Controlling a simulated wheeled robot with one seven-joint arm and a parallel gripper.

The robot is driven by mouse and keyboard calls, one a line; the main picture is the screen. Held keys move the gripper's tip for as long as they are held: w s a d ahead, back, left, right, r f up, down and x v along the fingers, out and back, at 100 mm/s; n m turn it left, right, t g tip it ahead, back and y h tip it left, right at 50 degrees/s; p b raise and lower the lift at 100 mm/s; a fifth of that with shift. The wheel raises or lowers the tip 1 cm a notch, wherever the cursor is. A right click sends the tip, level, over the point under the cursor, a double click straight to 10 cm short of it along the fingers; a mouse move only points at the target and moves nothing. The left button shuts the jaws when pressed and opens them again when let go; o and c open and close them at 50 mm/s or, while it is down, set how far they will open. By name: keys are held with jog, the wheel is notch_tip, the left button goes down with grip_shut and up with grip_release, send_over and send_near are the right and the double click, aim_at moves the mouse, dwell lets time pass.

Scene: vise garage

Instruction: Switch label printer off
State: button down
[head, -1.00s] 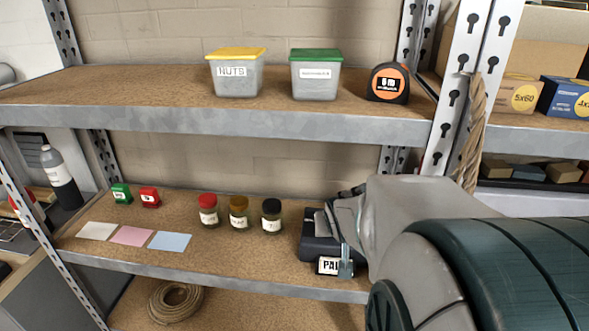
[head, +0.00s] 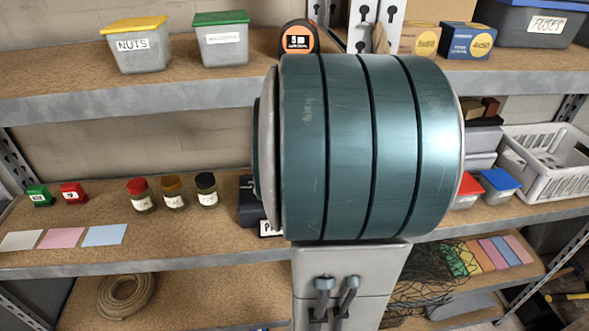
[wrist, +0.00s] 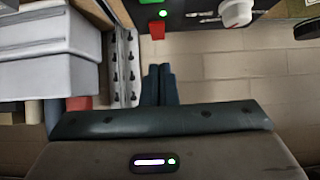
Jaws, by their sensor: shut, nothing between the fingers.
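A dark device with a white label reading "P…" (head: 247,200) stands on the middle shelf in the head view, mostly hidden behind my arm. I cannot tell whether it is the label printer. In the wrist view a dark unit with a lit green light (wrist: 162,13) shows at the top edge, with a red piece (wrist: 157,31) just below the light. A white knob (wrist: 236,13) is to its right. My gripper (wrist: 158,70) is shut and empty, its fingertips a little below the red piece in the picture. My gripper is hidden in the head view.
The middle shelf (head: 200,235) also holds several jars (head: 172,190), red and green boxes and coloured cards. A white basket (head: 550,165) and small lidded bins stand right of my arm. A grey box stack (wrist: 45,60) is left of my fingers in the wrist view.

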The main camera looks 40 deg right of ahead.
jog(key=b+x, duration=0.1)
jog(key=x, duration=0.7)
jog(key=shift+w+d, duration=0.1)
